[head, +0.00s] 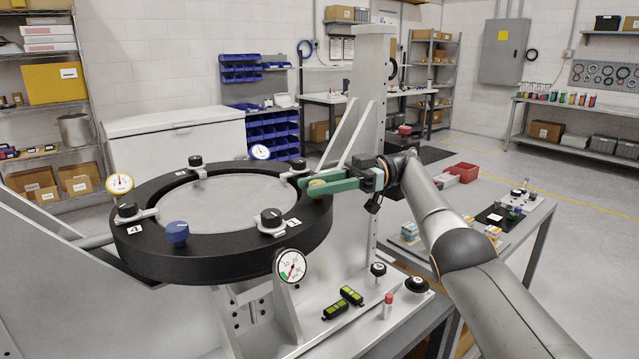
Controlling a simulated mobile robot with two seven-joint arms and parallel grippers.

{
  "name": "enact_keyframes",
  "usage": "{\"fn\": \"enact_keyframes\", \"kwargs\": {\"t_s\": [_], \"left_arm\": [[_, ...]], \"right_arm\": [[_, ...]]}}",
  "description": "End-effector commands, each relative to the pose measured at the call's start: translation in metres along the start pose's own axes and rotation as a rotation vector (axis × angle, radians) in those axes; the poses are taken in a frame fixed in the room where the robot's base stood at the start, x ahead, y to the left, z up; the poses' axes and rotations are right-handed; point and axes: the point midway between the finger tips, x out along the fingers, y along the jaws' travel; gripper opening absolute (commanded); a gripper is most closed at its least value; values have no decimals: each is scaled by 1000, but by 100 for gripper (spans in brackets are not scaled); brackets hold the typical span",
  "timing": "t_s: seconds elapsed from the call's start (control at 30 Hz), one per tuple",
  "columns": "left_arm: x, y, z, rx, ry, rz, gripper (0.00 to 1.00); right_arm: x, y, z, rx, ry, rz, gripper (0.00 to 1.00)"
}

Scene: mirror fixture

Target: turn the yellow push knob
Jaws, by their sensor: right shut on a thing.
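The yellow push knob (317,183) sits at the right side of the black ring fixture (215,246) and is partly hidden by green fingers. My right gripper (322,183) reaches in from the right and is shut on the yellow knob, one finger on each side of it. A blue knob (177,232) stands on the front left of the ring, apart from the gripper. My left gripper is not in view.
Black clamp knobs sit around the ring, one of them (271,217) at the front right. Dial gauges, including one (291,265) at the front, stick out from the rim. A grey upright (372,90) rises just behind my right gripper. Green levels (343,302) lie on the base plate.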

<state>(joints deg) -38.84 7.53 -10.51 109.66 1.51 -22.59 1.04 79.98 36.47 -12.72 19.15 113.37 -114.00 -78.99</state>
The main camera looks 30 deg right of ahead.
Motion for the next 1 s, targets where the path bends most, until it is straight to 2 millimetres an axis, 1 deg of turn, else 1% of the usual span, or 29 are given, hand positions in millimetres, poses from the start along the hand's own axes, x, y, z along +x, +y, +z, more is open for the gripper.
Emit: {"fn": "enact_keyframes", "kwargs": {"t_s": [0.03, 0.6, 0.63, 0.87, 0.9, 1.0], "left_arm": [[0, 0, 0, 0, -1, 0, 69], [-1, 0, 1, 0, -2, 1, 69], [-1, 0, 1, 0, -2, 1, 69], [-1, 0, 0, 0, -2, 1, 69], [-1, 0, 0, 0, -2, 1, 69], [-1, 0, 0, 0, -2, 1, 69]], "right_arm": [[3, 0, 3, 8, -6, -9, 0], [1, -1, 4, 8, -6, -16, 0], [1, -1, 4, 8, -6, -16, 41], [-1, -1, 2, 4, -3, -13, 67], [-1, -1, 2, 4, -2, -12, 69], [-1, -1, 1, 3, -1, -11, 69]]}}
